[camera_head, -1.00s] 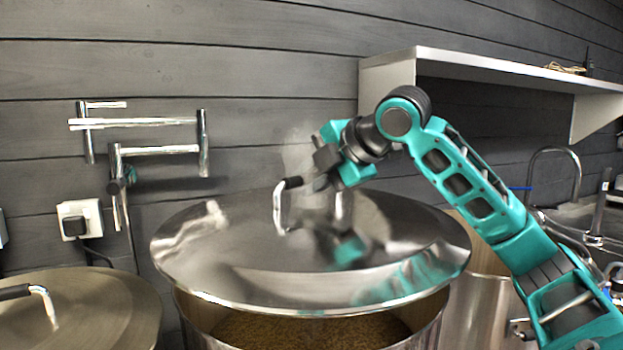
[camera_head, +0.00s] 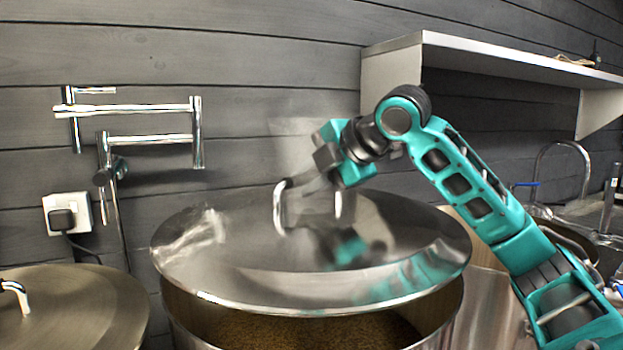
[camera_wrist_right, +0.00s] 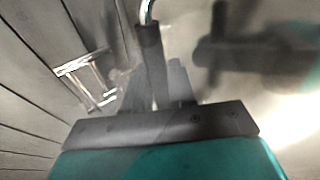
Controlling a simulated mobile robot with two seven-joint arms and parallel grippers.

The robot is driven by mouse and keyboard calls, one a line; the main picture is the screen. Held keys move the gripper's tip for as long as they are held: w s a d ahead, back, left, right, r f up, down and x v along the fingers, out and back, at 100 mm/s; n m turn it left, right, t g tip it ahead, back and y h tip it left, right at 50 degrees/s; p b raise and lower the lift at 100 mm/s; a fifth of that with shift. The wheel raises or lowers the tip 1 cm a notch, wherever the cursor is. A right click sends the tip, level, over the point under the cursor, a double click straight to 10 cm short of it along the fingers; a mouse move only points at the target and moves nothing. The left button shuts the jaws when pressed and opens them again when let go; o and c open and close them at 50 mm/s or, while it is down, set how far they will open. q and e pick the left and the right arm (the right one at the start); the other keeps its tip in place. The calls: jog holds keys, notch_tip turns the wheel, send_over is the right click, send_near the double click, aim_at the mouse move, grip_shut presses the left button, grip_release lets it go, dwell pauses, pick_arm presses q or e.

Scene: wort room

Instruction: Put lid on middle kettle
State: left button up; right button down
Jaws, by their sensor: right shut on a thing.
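A shiny round steel lid (camera_head: 250,258) is held over the open middle kettle (camera_head: 448,322) in the head view. Brown grain (camera_head: 310,328) shows inside the kettle below the lid's near edge. A gap shows between lid and kettle rim at the front; the far rim is hidden by the lid. My right gripper (camera_head: 303,180) is shut on the lid's handle (camera_head: 279,208), whose dark grip also shows between the fingers in the right wrist view (camera_wrist_right: 149,42). My left gripper is not in view.
Another lidded kettle (camera_head: 70,310) stands at the left. A folding pot-filler tap (camera_head: 150,108) and a socket (camera_head: 68,213) are on the dark plank wall. A white shelf (camera_head: 500,62) hangs at the upper right, above a sink with a tap (camera_head: 585,165).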

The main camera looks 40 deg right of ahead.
aim_at(313, 205)
pick_arm(q)
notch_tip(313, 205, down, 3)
jog(key=b, duration=0.2)
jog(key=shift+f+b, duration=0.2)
jog(key=shift+b, duration=0.15)
pick_arm(e)
notch_tip(313, 205, down, 3)
jog(key=shift+r, duration=0.1)
pick_arm(q)
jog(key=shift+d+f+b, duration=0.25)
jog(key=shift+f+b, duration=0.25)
jog(key=shift+b, duration=0.15)
pick_arm(e)
jog(key=shift+f, duration=0.75)
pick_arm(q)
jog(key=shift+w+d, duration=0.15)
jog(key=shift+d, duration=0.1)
pick_arm(e)
jog(key=shift+f, duration=0.3)
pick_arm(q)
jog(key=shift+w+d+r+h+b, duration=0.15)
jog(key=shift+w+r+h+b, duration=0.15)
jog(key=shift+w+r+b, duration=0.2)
pick_arm(e)
jog(key=shift+f, duration=0.3)
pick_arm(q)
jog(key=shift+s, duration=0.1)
